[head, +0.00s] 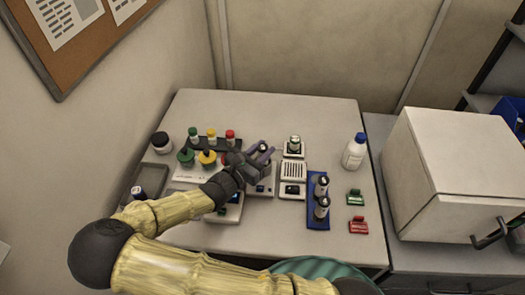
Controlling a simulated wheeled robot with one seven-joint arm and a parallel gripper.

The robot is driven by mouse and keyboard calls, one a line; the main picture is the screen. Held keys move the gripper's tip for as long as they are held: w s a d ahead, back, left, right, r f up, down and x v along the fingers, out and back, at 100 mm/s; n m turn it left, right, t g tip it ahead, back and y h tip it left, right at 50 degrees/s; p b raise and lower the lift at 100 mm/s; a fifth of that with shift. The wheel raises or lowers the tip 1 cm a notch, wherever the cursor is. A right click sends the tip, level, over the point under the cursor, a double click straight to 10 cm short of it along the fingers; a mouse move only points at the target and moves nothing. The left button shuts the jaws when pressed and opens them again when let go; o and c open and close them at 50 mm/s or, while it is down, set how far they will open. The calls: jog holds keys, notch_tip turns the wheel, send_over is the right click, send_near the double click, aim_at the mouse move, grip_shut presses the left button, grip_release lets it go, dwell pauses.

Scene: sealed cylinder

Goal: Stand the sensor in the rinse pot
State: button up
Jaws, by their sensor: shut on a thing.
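My gripper (259,156) is over the middle of the table, among small white devices. It is shut on a small dark thing, which I take to be the sensor; the fingers hide most of it, and its tilt cannot be told. Which vessel is the rinse pot is unclear. Green (186,156) and yellow (207,158) round-topped pieces stand on a white base left of my gripper, with a red one partly hidden by it. A dark-lidded jar (160,141) stands at the far left.
Capped tubes stand in a dark rack (230,145) behind. A blue rack (318,215) with dark-topped vials, green (355,197) and red (358,226) clips and a white bottle (354,152) are right. A grey tray (151,177) is left. The table's back is clear.

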jog(key=shift+f, duration=0.35)
jog(key=shift+f, duration=0.2)
jog(key=o, duration=1.1)
jog(key=shift+c, duration=0.2)
jog(key=shift+r, duration=0.25)
jog(key=shift+s+a+f, duration=0.1)
jog(key=shift+s+a, duration=0.15)
jog(key=shift+a, duration=0.05)
jog(key=b+v, duration=0.2)
jog(key=v, duration=0.9)
jog(key=shift+s, duration=0.15)
jog(key=shift+c, duration=0.4)
